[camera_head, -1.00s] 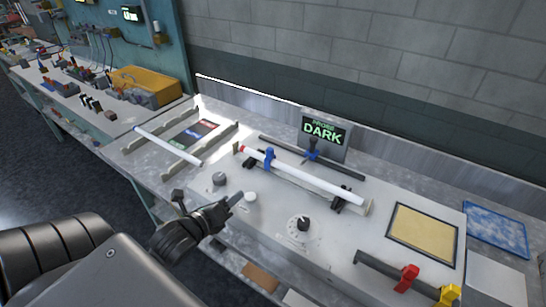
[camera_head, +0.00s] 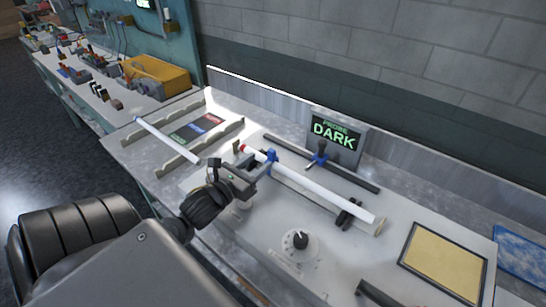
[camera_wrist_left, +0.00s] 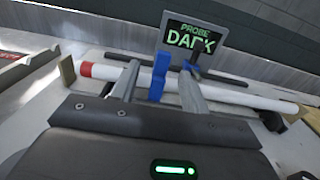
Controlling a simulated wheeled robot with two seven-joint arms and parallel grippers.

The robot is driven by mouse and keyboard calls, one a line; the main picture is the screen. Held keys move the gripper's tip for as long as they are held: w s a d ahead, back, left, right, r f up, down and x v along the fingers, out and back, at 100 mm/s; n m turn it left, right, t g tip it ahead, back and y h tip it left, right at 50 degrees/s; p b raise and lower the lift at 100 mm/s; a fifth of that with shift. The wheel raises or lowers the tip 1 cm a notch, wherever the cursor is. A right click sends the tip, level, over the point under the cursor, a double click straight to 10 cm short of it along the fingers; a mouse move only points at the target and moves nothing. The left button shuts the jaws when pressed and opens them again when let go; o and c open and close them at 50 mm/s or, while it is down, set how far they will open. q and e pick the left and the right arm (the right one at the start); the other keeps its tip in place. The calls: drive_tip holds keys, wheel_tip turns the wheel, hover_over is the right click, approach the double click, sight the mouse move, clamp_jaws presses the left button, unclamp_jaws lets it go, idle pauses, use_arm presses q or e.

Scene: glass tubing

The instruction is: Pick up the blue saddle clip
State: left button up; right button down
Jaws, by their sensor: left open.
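The blue saddle clip (camera_head: 271,156) stands upright at the white glass tube (camera_head: 308,187), near the tube's red-marked left end. My left gripper (camera_head: 256,174) is open just in front of the clip. In the left wrist view the blue clip (camera_wrist_left: 158,78) shows between the two open fingers of the left gripper (camera_wrist_left: 160,88), with a gap on each side. The fingers point toward the tube (camera_wrist_left: 230,95). I cannot tell how far the fingertips reach past the clip. My right gripper is not in view.
A dark rail (camera_head: 350,177) with a blue-based black post (camera_head: 319,155) lies behind the tube, before the "PROBE DARK" display (camera_head: 336,133). A black dial (camera_head: 300,240) is in front. Another white tube (camera_head: 165,138) rests on a rack at left. A tan pad (camera_head: 445,262) lies at right.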

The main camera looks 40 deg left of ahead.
sight(270, 154)
use_arm(q)
drive_tip(key=shift+w, duration=0.8)
drive_tip(key=shift+w+r+p, duration=0.1)
drive_tip(key=shift+r+p, duration=0.05)
drive_tip(key=shift+p, duration=0.15)
drive_tip(key=w+p, duration=0.2)
drive_tip(key=w, duration=0.1)
drive_tip(key=shift+w+d, duration=0.1)
drive_tip(key=shift+w, duration=0.85)
drive_tip(key=shift+s, duration=0.1)
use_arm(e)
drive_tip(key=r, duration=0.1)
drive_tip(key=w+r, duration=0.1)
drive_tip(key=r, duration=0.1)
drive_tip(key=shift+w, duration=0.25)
use_arm(q)
clamp_jaws()
drive_tip(key=shift+r+b, duration=0.65)
drive_tip(key=shift+r, duration=4.25)
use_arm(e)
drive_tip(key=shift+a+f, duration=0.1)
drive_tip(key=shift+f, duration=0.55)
